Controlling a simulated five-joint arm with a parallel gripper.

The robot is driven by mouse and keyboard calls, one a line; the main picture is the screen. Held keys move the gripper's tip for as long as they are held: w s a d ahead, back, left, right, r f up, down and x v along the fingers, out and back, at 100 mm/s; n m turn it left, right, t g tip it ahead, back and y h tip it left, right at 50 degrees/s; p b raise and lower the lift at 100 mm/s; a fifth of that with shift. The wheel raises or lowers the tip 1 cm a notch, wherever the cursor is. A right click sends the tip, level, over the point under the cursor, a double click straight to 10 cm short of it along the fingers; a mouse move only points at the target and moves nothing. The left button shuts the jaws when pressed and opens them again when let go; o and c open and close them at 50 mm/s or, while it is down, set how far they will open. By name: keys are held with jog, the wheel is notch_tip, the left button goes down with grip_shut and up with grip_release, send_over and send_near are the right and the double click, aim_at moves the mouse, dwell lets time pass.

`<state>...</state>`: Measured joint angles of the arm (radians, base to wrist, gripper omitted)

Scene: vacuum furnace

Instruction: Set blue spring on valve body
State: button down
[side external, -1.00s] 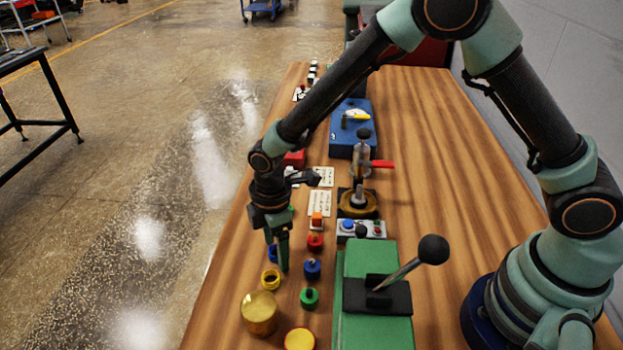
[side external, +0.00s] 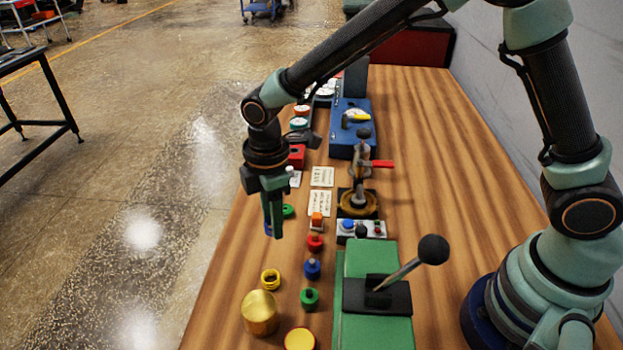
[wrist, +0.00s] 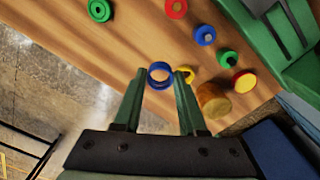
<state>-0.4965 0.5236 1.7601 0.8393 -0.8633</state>
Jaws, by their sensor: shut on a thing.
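My gripper (side external: 273,230) is shut on the blue spring, a blue ring (wrist: 160,76) that shows between its fingertips in the wrist view. In the side view the blue spring (side external: 267,229) is mostly hidden behind the fingers. It is held above the left part of the wooden table. A round brass part (side external: 358,204) on a dark base stands to the right, below a clamp with a red handle. A blue piece with a grey peg (side external: 312,268) stands right of and nearer than my gripper. I cannot tell for certain which is the valve body.
A yellow ring (side external: 270,279), a brass cylinder (side external: 260,313), a green pegged piece (side external: 309,298) and a red piece (side external: 315,242) stand close by. A green ring (side external: 288,211) is behind my fingers. A green lever press (side external: 375,295) and a button box (side external: 361,229) lie right.

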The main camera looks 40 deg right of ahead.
notch_tip(320, 180, up, 11)
jog(key=m, duration=0.5)
send_over(361, 185)
notch_tip(361, 185, down, 7)
jog(key=shift+f, duration=1.25)
jog(key=shift+f, duration=0.65)
jog(key=shift+f, duration=0.3)
jog(key=shift+f, duration=0.8)
jog(key=shift+f, duration=0.3)
jog(key=shift+f, duration=0.25)
